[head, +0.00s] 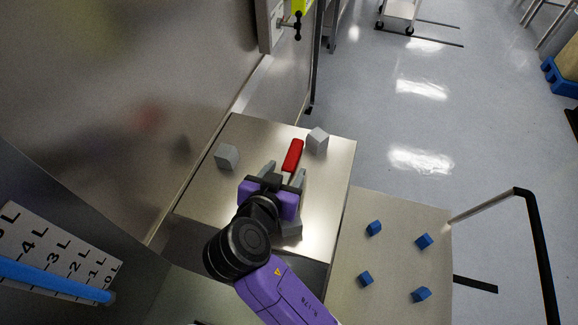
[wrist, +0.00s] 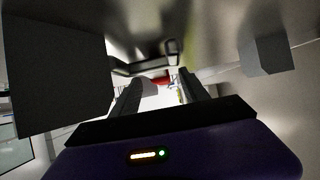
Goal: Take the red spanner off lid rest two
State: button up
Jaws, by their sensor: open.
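The red spanner (head: 292,156) shows as a short red bar on a metal-topped stand (head: 325,190) with grey blocks, which I take to be lid rest two. My gripper (head: 284,172) is open, its two grey fingers pointing towards the spanner's near end. In the wrist view a small patch of the red spanner (wrist: 161,80) shows between and beyond the open fingers of my gripper (wrist: 160,84). I see no contact between them. I cannot tell the height of the fingers over the stand.
Grey blocks stand left (head: 227,157) and right (head: 317,141) of the spanner; another (head: 292,228) is partly hidden beside my gripper. A lower table (head: 395,255) at right holds several blue blocks. A large metal wall (head: 130,100) borders the left. Open floor (head: 420,120) lies at upper right.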

grip_shut()
jog(key=shift+r, duration=0.15)
